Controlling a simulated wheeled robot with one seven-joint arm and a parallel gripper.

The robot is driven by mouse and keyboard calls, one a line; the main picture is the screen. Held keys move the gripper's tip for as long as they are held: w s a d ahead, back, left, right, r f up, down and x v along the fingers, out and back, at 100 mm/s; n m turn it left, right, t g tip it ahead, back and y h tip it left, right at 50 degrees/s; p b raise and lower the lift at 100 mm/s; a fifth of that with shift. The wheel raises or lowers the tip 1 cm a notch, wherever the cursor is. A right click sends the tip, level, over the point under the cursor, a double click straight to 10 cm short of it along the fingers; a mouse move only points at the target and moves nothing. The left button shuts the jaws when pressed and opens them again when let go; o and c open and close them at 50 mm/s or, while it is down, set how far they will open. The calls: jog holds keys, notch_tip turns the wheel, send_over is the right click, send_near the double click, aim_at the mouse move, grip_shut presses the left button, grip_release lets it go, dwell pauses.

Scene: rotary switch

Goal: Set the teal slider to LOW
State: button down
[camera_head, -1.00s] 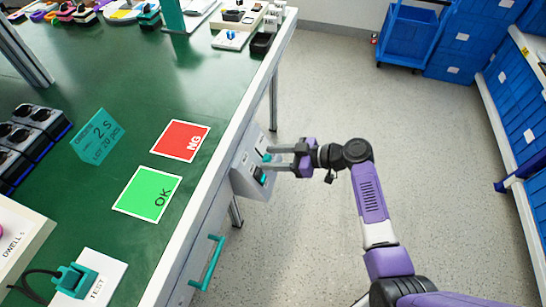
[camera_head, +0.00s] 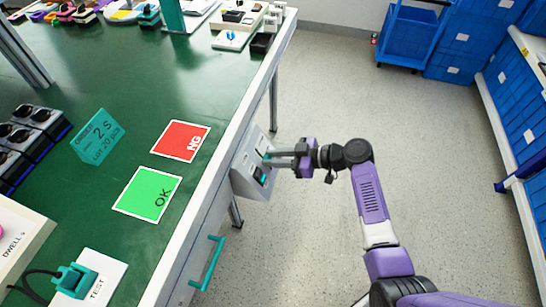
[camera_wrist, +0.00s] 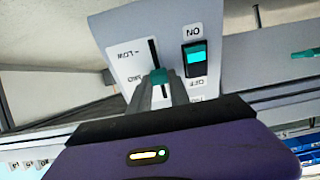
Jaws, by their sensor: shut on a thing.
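The grey control panel (camera_head: 243,172) hangs on the bench's front edge. In the wrist view its white slider plate (camera_wrist: 133,50) appears upside down, with LOW at the upper left and MID lower down. The teal slider knob (camera_wrist: 160,76) sits in a dark vertical slot, about level with the MID label. My gripper (camera_wrist: 163,88) is shut on the knob; its two fingers lie close together around it. In the head view my gripper (camera_head: 270,160) reaches the panel from the right.
A teal rocker switch (camera_wrist: 197,57) marked ON and OFF is right beside the slider in the wrist view. A teal drawer handle (camera_head: 207,263) is below the bench edge. The floor (camera_head: 330,75) to the right is open.

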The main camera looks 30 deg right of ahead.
aim_at(270, 168)
jog(key=shift+a+f, duration=0.1)
jog(key=shift+f, duration=0.05)
dwell(0.8)
jog(key=shift+f+b, duration=0.25)
jog(key=shift+b, duration=0.15)
jog(key=f+b, duration=0.1)
jog(key=s+d+f+b, duration=0.1)
jog(key=f+b, duration=0.1)
jog(key=shift+s+d+f, duration=0.1)
jog(key=shift+s+d, duration=0.1)
jog(key=shift+s, duration=0.1)
jog(key=shift+f, duration=0.1)
jog(key=c, duration=1.2)
grip_release()
jog(key=shift+d, duration=0.1)
